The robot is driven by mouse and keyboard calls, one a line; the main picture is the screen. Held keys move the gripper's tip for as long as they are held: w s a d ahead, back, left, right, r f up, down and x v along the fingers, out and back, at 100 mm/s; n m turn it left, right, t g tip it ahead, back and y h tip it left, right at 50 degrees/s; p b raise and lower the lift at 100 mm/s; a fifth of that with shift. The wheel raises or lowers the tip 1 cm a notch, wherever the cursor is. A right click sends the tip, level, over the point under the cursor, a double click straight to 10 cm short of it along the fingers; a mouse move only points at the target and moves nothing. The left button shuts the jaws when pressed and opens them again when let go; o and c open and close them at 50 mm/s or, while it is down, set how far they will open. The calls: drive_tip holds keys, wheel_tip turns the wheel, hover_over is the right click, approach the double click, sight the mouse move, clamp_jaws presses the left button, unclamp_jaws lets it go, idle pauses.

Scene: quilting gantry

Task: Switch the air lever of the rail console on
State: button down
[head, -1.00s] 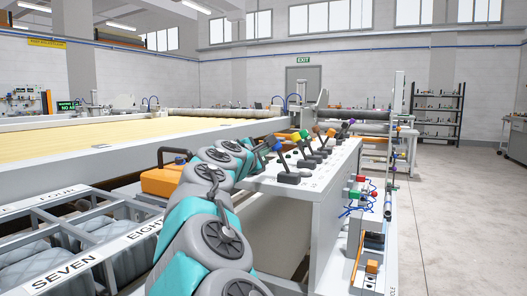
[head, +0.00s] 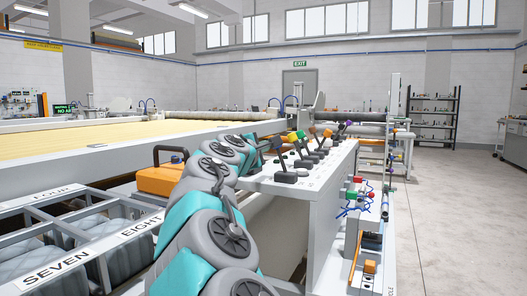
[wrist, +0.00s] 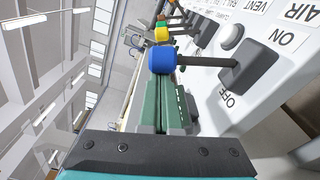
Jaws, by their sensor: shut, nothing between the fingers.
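The air lever has a blue knob (wrist: 161,60) on a dark shaft, rising from a black base (wrist: 247,73) on the white rail console (head: 322,190). In the wrist view, the labels AIR, ON and OFF stand by the base, with OFF on the side nearer my gripper. I cannot tell the lever's tilt for certain. My gripper (wrist: 165,100) is shut and empty, its green fingers ending right by the knob; contact is unclear. In the head view, my gripper (head: 262,148) is by the lever's upper end and the blue knob does not show clearly.
More levers with coloured knobs, including a yellow one (wrist: 161,34), stand in a row beyond the air lever. A round button (wrist: 232,37) sits near its base. An orange box (head: 160,180) and a quilting bed (head: 60,143) lie left. Open floor (head: 450,220) is right.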

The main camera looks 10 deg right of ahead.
drive_tip(key=s+d+r+m+b, duration=0.1)
drive_tip(key=s+d+m+b, duration=0.3)
drive_tip(key=m+b, duration=0.3)
drive_tip(key=shift+s+d+r+m+t, duration=0.15)
drive_tip(key=shift+d+r+m+t, duration=0.15)
drive_tip(key=shift+d+m, duration=0.5)
drive_tip(key=shift+d+f, duration=0.1)
drive_tip(key=shift+d, duration=0.1)
drive_tip(key=shift+s, duration=0.1)
